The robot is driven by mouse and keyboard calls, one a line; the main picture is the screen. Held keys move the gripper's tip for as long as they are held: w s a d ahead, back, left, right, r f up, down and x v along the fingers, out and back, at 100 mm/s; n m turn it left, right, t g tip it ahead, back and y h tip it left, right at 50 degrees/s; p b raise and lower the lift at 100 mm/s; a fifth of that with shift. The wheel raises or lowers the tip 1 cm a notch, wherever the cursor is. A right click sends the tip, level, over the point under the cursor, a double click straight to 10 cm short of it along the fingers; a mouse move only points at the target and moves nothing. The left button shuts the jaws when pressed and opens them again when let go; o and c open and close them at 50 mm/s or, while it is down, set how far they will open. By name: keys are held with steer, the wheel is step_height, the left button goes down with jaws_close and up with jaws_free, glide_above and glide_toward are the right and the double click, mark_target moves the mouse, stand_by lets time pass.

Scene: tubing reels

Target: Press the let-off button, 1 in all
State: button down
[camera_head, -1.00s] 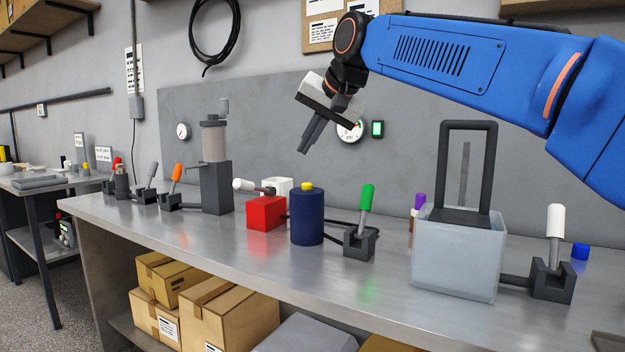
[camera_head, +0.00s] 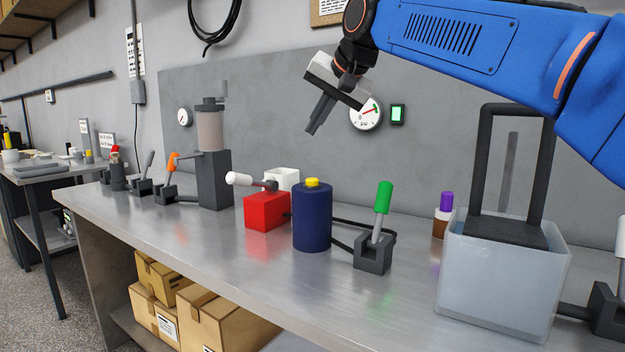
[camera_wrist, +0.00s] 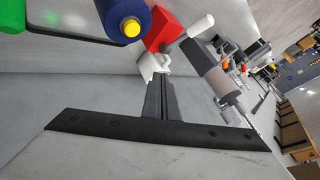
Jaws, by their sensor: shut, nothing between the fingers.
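A dark blue cylinder (camera_head: 312,222) stands upright on the steel bench with a yellow button (camera_head: 312,183) on its top. It is the only button I make out; no label shows on it. The cylinder (camera_wrist: 113,14) and yellow button (camera_wrist: 131,27) also show at the top of the wrist view. My gripper (camera_head: 311,130) is shut and empty, tilted downward, in the air above the cylinder and apart from it. In the wrist view its fingers (camera_wrist: 158,85) point toward the white block behind the red box.
A red box (camera_head: 267,211) with a white-handled lever stands left of the cylinder. A green-handled lever (camera_head: 382,205) stands to its right, and a translucent tank (camera_head: 495,285) with a black frame farther right. A grey post (camera_head: 214,180) stands at left. The bench front is clear.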

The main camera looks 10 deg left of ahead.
mark_target(315, 180)
steer(key=shift+f, duration=4.3)
steer(key=shift+f, duration=0.25)
steer(key=shift+f, duration=0.15)
steer(key=shift+f, duration=1)
steer(key=shift+r, duration=0.15)
steer(key=shift+r, duration=1.2)
steer(key=shift+r, duration=2.4)
